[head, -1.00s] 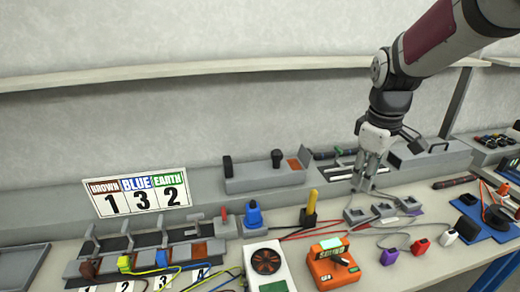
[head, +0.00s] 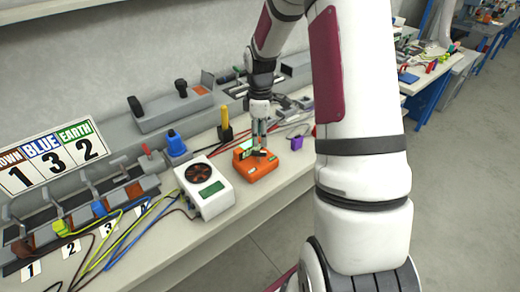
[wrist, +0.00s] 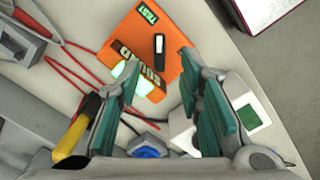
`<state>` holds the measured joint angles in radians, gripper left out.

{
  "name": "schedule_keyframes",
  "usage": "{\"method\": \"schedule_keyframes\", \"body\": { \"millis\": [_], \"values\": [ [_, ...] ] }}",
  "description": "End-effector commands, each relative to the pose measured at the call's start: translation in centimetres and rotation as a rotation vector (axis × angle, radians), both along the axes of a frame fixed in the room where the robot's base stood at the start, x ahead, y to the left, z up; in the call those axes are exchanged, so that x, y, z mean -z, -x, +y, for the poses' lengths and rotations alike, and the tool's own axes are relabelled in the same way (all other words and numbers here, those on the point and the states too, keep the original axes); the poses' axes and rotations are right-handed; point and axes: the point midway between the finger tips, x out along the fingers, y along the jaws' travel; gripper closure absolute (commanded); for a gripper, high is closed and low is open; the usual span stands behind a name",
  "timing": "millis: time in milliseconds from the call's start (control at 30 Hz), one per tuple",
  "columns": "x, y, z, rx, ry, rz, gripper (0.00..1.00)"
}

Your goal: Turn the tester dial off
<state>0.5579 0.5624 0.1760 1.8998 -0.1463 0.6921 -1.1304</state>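The orange tester (head: 258,163) stands on the bench, right of the white fan unit. My gripper (head: 260,150) points down over the tester. In the wrist view my gripper (wrist: 158,68) is open, its two green-padded fingers apart with the dial showing in the gap beyond the tips. I see nothing between the fingers. Whether a finger touches the dial I cannot tell. In the head view the gripper largely hides the dial.
A white fan unit (head: 205,187) stands close left of the tester. A yellow-handled tool (head: 225,122) and a blue knob (head: 176,143) stand behind. Red wires (wrist: 72,75) lie beside the tester. A purple block (head: 297,143) sits to its right.

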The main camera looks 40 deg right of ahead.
Motion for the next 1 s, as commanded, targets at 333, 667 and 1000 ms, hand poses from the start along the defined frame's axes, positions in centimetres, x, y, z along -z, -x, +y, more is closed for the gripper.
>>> {"method": "schedule_keyframes", "body": {
  "millis": [333,667,1000],
  "values": [
    [5.4,0.1,0.0,0.0,-0.001,0.002,0.67],
    [6.5,0.0,0.0,0.0,0.0,0.0,0.67],
    [6.4,0.0,0.0,0.001,0.001,-0.001,1.0]
  ]
}}
